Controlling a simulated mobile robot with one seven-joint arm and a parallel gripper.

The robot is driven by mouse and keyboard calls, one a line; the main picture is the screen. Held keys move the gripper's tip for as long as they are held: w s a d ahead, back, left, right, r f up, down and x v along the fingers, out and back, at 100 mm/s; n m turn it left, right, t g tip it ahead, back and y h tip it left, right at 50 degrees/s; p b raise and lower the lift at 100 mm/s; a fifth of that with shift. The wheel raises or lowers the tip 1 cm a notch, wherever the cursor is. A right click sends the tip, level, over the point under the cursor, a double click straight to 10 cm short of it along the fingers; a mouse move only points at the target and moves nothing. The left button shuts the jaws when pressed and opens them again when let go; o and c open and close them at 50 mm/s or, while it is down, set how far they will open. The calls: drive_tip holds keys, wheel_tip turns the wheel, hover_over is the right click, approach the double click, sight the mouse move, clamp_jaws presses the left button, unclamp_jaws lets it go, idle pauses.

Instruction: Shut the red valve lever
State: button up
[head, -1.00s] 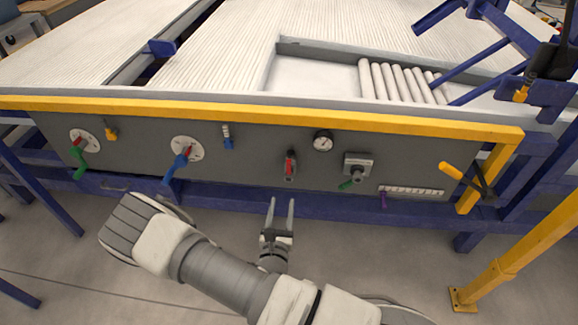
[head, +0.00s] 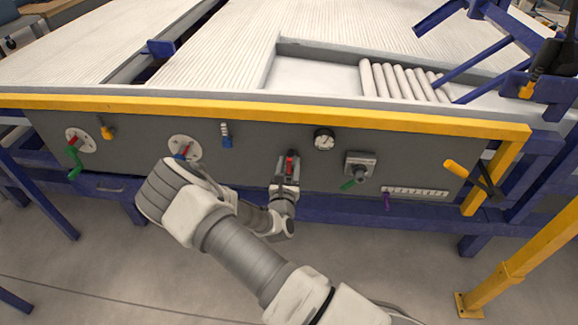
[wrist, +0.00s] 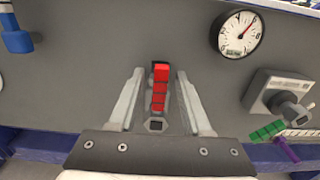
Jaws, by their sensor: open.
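The red valve lever (head: 289,165) is mounted on the grey front panel, left of and below the round gauge. In the wrist view the red lever (wrist: 160,84) points up from a grey pivot with a hex nut. My gripper (head: 288,160) is open, with one finger on each side of the lever. In the wrist view my gripper (wrist: 158,76) shows a gap between each finger and the lever. The fingers do not appear to touch it. How close the fingertips are to the panel is hard to tell.
The gauge (head: 324,139) and a green-handled knob unit (head: 359,167) are to the right. A small blue valve (head: 226,135) and a round flange valve (head: 183,148) are to the left. A yellow rail (head: 250,109) runs above the panel.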

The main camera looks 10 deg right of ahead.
clamp_jaws()
idle(1.4)
